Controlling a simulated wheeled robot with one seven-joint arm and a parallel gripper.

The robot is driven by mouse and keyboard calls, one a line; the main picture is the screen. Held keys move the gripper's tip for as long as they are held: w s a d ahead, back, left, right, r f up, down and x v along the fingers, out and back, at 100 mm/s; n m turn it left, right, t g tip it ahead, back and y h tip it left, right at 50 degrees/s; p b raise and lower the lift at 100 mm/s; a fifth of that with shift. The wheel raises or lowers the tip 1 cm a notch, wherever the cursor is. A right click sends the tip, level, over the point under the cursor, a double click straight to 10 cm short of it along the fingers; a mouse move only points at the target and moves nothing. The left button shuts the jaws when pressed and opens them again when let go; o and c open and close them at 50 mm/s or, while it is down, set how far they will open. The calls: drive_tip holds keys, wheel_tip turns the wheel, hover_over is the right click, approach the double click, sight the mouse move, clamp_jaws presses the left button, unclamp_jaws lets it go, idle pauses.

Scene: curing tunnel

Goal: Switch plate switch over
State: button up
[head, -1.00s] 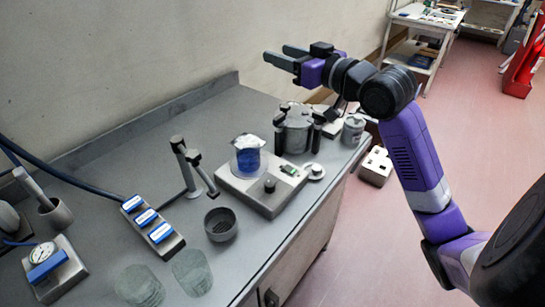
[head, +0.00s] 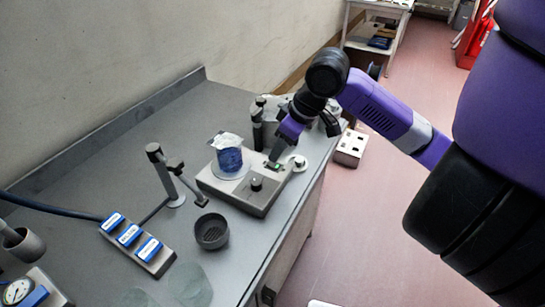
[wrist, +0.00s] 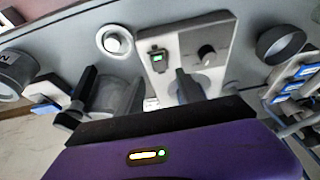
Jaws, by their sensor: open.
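The grey hot plate (head: 240,203) stands on the bench with a dark knob (head: 257,184) on its front. Its small green-lit plate switch (head: 276,166) sits by the right corner; the switch also shows in the wrist view (wrist: 157,57), in a dark frame left of the knob (wrist: 206,53). A foil-capped beaker of blue liquid (head: 229,158) stands on the plate. My gripper (head: 276,155) is open and empty, pointing down close above the switch. Contact with the switch cannot be told. In the wrist view the fingers (wrist: 137,88) are spread below the switch.
A round white-topped piece (head: 298,163) lies just right of the plate. A clamp stand (head: 169,178), a dark cup (head: 212,231) and a row of blue-labelled blocks (head: 138,244) stand to the left. Dark upright posts (head: 258,130) are close behind my gripper.

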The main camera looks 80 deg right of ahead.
sight(271, 163)
drive_tip(key=shift+x, duration=2.7)
clamp_jaws()
